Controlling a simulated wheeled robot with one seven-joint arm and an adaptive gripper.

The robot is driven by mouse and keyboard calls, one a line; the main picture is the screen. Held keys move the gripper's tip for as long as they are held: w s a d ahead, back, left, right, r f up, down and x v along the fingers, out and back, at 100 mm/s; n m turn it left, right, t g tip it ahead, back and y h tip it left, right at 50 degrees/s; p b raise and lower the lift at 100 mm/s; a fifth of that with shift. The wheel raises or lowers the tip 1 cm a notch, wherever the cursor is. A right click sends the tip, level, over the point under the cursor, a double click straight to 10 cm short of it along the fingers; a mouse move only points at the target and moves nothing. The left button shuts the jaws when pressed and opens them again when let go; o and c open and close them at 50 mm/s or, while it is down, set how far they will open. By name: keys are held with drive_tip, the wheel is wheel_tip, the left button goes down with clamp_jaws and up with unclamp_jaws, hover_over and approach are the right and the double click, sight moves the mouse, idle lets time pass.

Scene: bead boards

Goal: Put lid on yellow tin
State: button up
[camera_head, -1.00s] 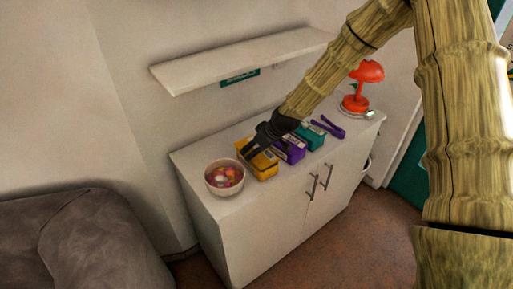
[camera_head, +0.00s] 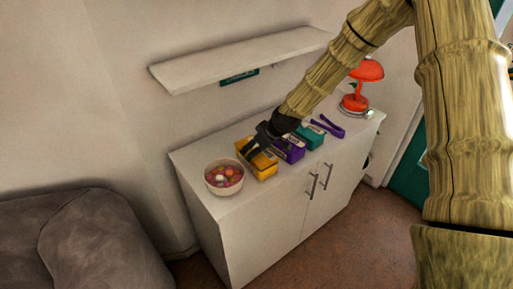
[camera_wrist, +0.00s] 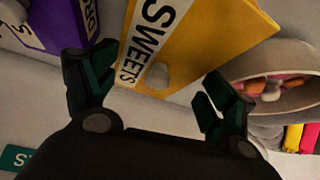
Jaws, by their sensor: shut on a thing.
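The yellow tin (camera_head: 264,171) stands on the white cabinet between a bowl and a purple tin. My gripper (camera_head: 247,154) is over its top, pointing down and left. In the wrist view a yellow surface with a SWEETS label and a grey knob (camera_wrist: 157,76), which looks like the lid (camera_wrist: 185,70), lies between the two dark fingers of my gripper (camera_wrist: 155,88). The gripper is shut on the lid. Lid and tin body are hard to tell apart, and the fingers hide part of the rim, so I cannot tell whether the lid is seated.
The bowl (camera_head: 224,190) of coloured pieces is close on the left. The purple tin (camera_head: 289,153), a teal tin (camera_head: 312,138), purple tongs (camera_head: 327,126) and a red lamp (camera_head: 362,72) stand to the right. A wall shelf (camera_head: 235,62) hangs above.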

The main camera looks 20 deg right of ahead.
drive_tip(key=shift+f+b, duration=0.3)
drive_tip(key=shift+f, duration=0.1)
idle(0.5)
idle(0.7)
drive_tip(key=o, duration=0.9)
drive_tip(key=shift+r, duration=0.1)
drive_tip(key=shift+r+p, duration=2.3)
drive_tip(key=shift+r, duration=1.65)
clamp_jaws()
